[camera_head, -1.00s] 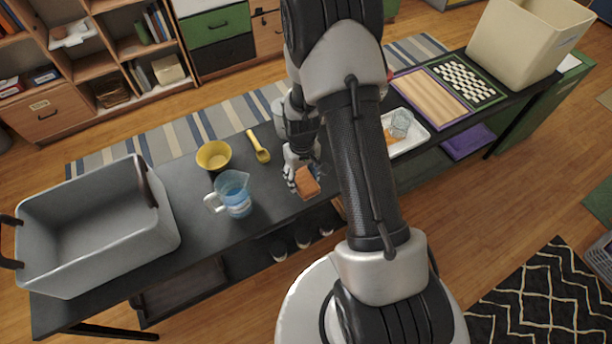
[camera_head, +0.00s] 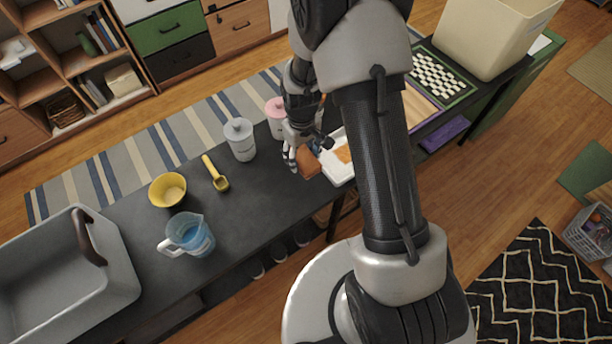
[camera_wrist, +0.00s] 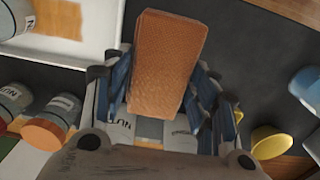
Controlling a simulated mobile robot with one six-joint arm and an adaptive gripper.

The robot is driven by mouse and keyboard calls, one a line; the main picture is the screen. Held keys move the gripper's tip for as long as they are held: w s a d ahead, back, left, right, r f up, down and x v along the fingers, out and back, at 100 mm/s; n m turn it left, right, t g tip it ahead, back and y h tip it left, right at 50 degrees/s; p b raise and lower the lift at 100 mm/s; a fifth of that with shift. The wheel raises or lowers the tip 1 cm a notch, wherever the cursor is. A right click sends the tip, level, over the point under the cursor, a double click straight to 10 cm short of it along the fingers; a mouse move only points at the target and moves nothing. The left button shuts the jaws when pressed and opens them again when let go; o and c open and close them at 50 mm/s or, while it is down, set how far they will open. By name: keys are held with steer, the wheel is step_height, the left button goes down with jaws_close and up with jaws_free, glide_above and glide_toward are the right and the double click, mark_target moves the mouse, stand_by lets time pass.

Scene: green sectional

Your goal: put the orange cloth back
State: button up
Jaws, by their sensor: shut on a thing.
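My gripper (camera_head: 303,152) is shut on the orange cloth (camera_head: 308,163), a folded, block-like piece. In the wrist view the cloth (camera_wrist: 168,60) stands out between the blue-padded fingers of my gripper (camera_wrist: 160,95). It is held over the dark table, at the left edge of the white tray (camera_head: 334,174). The tray also shows at upper left in the wrist view (camera_wrist: 100,28), apart from the cloth there. Another orange patch (camera_head: 343,153) lies in the tray. My arm hides the tray's right part.
A white canister (camera_head: 240,141) and a pink-lidded one (camera_head: 275,110) stand behind my gripper. A yellow scoop (camera_head: 216,174), yellow bowl (camera_head: 167,190), blue jug (camera_head: 188,235) and grey bin (camera_head: 75,280) are to the left. Bare table (camera_head: 250,205) lies between jug and gripper.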

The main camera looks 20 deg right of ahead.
mark_target(303, 181)
step_height(303, 181, down, 13)
steer(key=b, duration=0.3)
steer(key=shift+w+d, duration=0.1)
steer(key=shift+f, duration=0.15)
steer(key=o, duration=1)
steer(key=shift+o, duration=0.2)
